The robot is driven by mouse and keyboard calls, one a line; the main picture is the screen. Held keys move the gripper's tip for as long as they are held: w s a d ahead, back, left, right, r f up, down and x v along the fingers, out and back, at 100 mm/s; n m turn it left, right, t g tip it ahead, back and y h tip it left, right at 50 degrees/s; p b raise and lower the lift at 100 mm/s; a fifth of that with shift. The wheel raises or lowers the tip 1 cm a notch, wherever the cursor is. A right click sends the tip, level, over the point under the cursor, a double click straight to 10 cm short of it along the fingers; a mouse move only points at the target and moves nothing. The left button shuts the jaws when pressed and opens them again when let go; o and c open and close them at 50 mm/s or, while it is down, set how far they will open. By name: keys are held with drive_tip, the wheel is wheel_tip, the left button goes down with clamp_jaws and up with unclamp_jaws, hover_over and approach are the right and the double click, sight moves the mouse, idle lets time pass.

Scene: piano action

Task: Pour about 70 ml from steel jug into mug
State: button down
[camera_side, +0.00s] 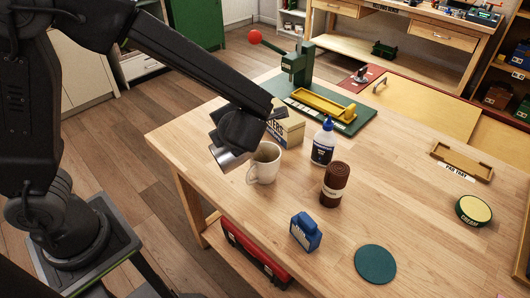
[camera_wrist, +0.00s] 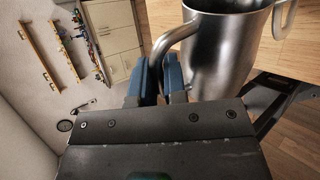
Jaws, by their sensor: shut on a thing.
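The steel jug (camera_side: 229,156) is tilted at the left of the mug in the side view, its mouth end near the mug's rim. It also shows large in the wrist view (camera_wrist: 225,50). My gripper (camera_wrist: 160,80) is shut on the jug's handle, with its blue fingers on either side of it. In the side view, my gripper (camera_side: 240,130) is dark and partly hides the jug. The white mug (camera_side: 264,165) stands upright on the table, its handle to the left. Its inside looks brownish in the side view. No stream of liquid shows, and the liquid level cannot be read.
A box (camera_side: 287,128) stands close behind the mug. A green disc (camera_side: 375,264) lies in front. The wooden table (camera_side: 430,225) is clear at the right front.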

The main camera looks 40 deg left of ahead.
sight(213, 149)
drive_tip(key=shift+w+d+r, duration=0.15)
drive_tip(key=shift+w+r, duration=0.1)
drive_tip(key=shift+w, duration=0.4)
drive_tip(key=shift+n+t, duration=0.4)
drive_tip(key=shift+t, duration=0.1)
drive_tip(key=s, duration=0.1)
drive_tip(key=s+f, duration=0.1)
drive_tip(key=s+a, duration=0.1)
drive_tip(key=shift+s+f, duration=0.3)
drive_tip(key=shift+s+a+f+n+t, duration=0.15)
drive_tip(key=shift+s+f+n+t, duration=0.25)
drive_tip(key=shift+f, duration=0.2)
drive_tip(key=shift+s+a+f+n+t, duration=0.1)
drive_tip(key=shift+s+f+n+t, duration=0.2)
drive_tip(key=shift+s+f+t, duration=0.2)
drive_tip(key=shift+s+a+f+n+t, duration=0.2)
drive_tip(key=shift+s+n+t, duration=0.3)
drive_tip(key=shift+n, duration=0.1)
drive_tip(key=shift+f, duration=0.15)
